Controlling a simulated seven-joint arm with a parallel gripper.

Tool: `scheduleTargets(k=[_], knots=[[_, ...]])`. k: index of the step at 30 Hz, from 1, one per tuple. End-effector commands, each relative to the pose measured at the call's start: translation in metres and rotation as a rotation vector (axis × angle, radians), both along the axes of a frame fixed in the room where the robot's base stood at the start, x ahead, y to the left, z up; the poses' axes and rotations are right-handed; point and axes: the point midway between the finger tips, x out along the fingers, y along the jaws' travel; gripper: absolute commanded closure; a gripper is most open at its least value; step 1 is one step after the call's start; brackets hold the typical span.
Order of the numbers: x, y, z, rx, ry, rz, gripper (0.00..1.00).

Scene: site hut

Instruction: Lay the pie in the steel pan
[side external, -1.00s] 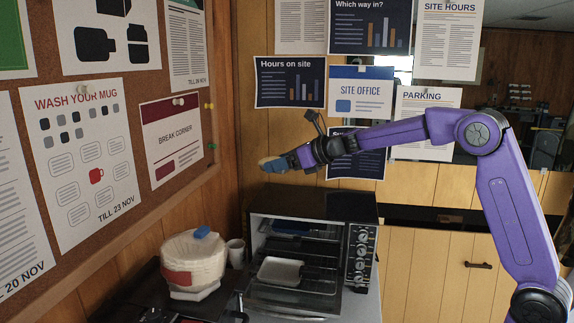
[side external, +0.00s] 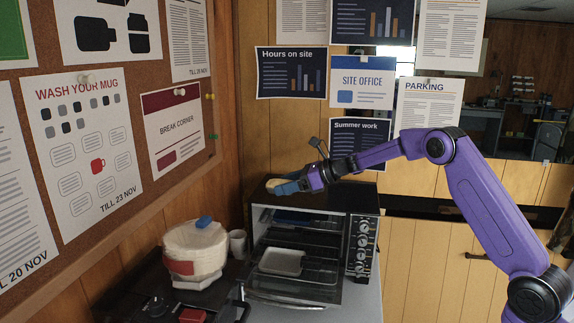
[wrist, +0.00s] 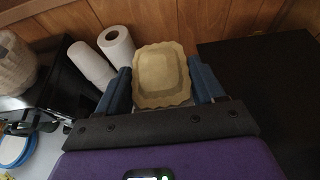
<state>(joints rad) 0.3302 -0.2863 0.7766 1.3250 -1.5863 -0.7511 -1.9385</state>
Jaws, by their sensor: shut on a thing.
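The pie (wrist: 162,77) is pale tan with a crimped edge. It sits between the two blue fingers of my gripper (wrist: 162,90), which is shut on it. In the side view the pie (side external: 273,183) shows small at the tips of my gripper (side external: 283,186), held above the back left of the toaster oven. The steel pan (side external: 281,262) is a light, shallow rectangular pan in the open front of the oven, below and apart from the pie. It looks empty. The pan is not seen in the wrist view.
The toaster oven (side external: 356,235) has its door down and a dark flat top (wrist: 262,85). A wooden wall (side external: 235,120) is close behind.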

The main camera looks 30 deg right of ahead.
Motion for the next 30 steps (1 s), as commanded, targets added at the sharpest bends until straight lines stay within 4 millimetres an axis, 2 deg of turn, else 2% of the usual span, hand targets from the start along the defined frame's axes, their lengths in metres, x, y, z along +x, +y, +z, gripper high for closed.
scheduleTargets(k=[1, 9, 13, 18, 30], knots=[[-0.001, 0.0, -0.019, 0.003, 0.01, -0.002, 0.66], [-0.001, 0.0, -0.124, 0.003, 0.01, -0.002, 0.66], [-0.001, 0.0, -0.156, 0.003, 0.004, -0.001, 0.66], [0.0, 0.0, -0.178, 0.001, 0.0, 0.0, 0.66], [0.0, 0.0, -0.199, 0.001, 0.0, 0.0, 0.66]])
